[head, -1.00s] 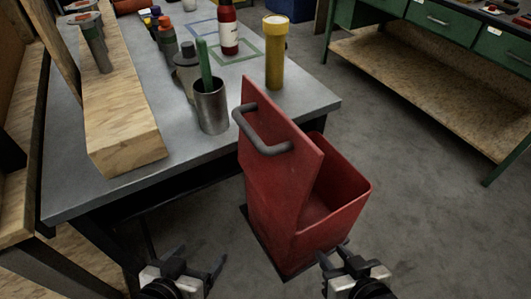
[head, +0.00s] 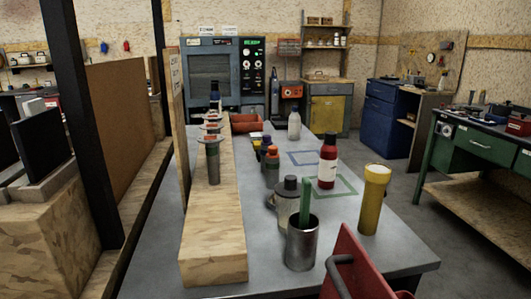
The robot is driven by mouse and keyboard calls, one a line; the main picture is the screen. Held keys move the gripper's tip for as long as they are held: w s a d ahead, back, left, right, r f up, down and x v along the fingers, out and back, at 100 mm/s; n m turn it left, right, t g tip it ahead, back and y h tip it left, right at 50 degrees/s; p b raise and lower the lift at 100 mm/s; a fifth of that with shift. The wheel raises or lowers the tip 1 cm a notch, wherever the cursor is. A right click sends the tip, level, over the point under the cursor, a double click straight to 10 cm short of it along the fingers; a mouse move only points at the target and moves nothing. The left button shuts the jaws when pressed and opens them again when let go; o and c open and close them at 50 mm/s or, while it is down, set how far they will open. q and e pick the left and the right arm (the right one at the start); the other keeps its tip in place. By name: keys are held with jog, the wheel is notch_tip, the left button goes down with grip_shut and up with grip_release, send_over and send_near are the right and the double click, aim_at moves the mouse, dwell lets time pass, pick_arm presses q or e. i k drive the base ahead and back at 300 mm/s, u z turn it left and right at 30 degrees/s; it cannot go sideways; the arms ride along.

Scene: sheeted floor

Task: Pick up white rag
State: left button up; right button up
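I see no white rag in the head view. A grey worktable (head: 264,276) stretches away from me with several bottles and cans on it. Neither of my grippers is in view now. The red bin (head: 359,265) with a grey handle shows only in part at the bottom edge, in front of the table's near right corner. Its inside is not visible.
A metal cup (head: 301,246) with a green item, a yellow cylinder (head: 374,200) and a red bottle (head: 327,163) stand near the table's right side. A wooden beam (head: 213,238) lies along the left. Open floor (head: 412,218) runs along the right, before a green bench (head: 469,149).

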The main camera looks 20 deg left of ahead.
aim_at(254, 136)
jog(key=k, duration=0.5)
jog(key=z, duration=1.9)
jog(key=i, duration=3)
jog(key=u, duration=2.75)
jog(key=i, duration=5.95)
jog(key=u, duration=0.05)
